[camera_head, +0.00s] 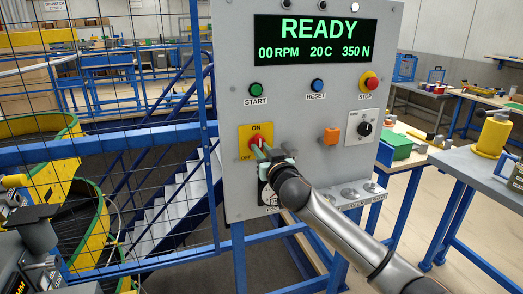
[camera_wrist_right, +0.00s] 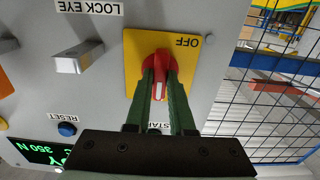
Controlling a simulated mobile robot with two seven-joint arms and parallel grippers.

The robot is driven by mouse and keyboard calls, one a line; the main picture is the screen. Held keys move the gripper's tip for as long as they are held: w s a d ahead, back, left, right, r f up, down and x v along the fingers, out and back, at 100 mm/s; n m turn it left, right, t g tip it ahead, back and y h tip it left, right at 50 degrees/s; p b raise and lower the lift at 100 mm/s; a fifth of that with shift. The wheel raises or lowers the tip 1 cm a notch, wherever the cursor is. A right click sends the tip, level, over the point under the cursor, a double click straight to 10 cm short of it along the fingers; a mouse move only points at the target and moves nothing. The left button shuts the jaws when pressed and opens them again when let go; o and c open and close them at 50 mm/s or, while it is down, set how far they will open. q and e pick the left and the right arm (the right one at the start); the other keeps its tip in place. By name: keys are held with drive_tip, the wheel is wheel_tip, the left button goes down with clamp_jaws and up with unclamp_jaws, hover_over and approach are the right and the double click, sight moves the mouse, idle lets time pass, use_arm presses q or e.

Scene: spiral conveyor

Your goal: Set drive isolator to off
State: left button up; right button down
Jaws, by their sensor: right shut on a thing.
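The drive isolator is a red rotary knob (camera_wrist_right: 157,62) on a yellow plate (camera_wrist_right: 131,72), which also shows in the head view (camera_head: 245,133). In the head view ON is at the plate's top and OFF at its lower left. The wrist view is upside down; the knob's white mark points away from the OFF label. My right gripper (camera_head: 262,152) is shut on the knob, its green fingers on either side of it (camera_wrist_right: 160,85). The fingers and palm hide the ON label in the wrist view.
The grey panel has a READY display (camera_head: 318,39), a green START button (camera_head: 256,88), a blue RESET button (camera_head: 317,85), a red STOP button (camera_head: 371,81), a dial (camera_head: 364,129) and an orange block (camera_head: 331,136). A mesh fence (camera_head: 130,90) stands left of the panel.

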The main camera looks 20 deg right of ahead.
use_arm(q)
drive_tip(key=shift+r, duration=0.1)
use_arm(e)
drive_tip(key=shift+n+p, duration=0.45)
drive_tip(key=shift+n, duration=0.05)
drive_tip(key=shift+n+p, duration=0.75)
drive_tip(key=shift+n, duration=0.35)
drive_tip(key=shift+r+n+p, duration=0.1)
drive_tip(key=shift+n+p, duration=0.45)
drive_tip(key=shift+n, duration=0.35)
drive_tip(key=n+p, duration=0.2)
drive_tip(key=n, duration=0.1)
drive_tip(key=shift+n, duration=0.4)
drive_tip(key=n+p, duration=0.1)
drive_tip(key=n, duration=0.2)
drive_tip(key=shift+n+p, duration=0.3)
drive_tip(key=shift+p, duration=0.1)
use_arm(q)
wheel_tip(320, 180, up, 8)
drive_tip(key=a+p, duration=0.1)
drive_tip(key=p, duration=0.1)
drive_tip(key=shift+s+r, duration=0.15)
drive_tip(key=shift+s, duration=0.2)
use_arm(e)
drive_tip(key=n, duration=0.5)
drive_tip(key=shift+n, duration=0.4)
